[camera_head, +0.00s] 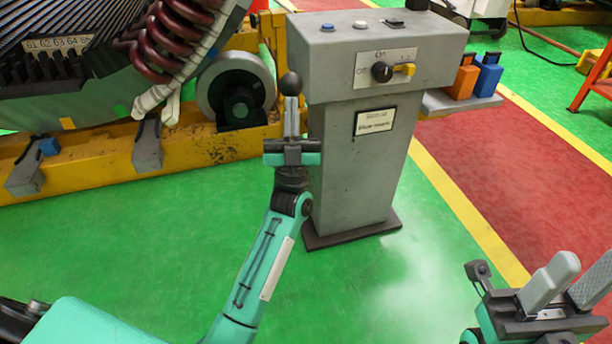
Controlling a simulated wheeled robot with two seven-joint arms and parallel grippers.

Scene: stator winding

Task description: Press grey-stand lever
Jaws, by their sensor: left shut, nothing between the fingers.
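The grey stand (352,165) is upright in the middle of the view, with a control box on top. A black ball knob (290,83), seemingly the end of the stand's lever, shows at the stand's left side. Most of the lever is hidden behind my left gripper. My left gripper (291,102) is shut and empty, pointing up with its fingertips just below the knob in the picture. I cannot tell whether they touch it. My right gripper (572,277) is at the lower right, far from the stand, with its two grey fingers apart.
A side shelf (460,103) holds an orange block (463,80) and a blue block (487,77). A yellow beam (190,145) and a stator with red coils (165,45) stand left. Green floor is clear in front.

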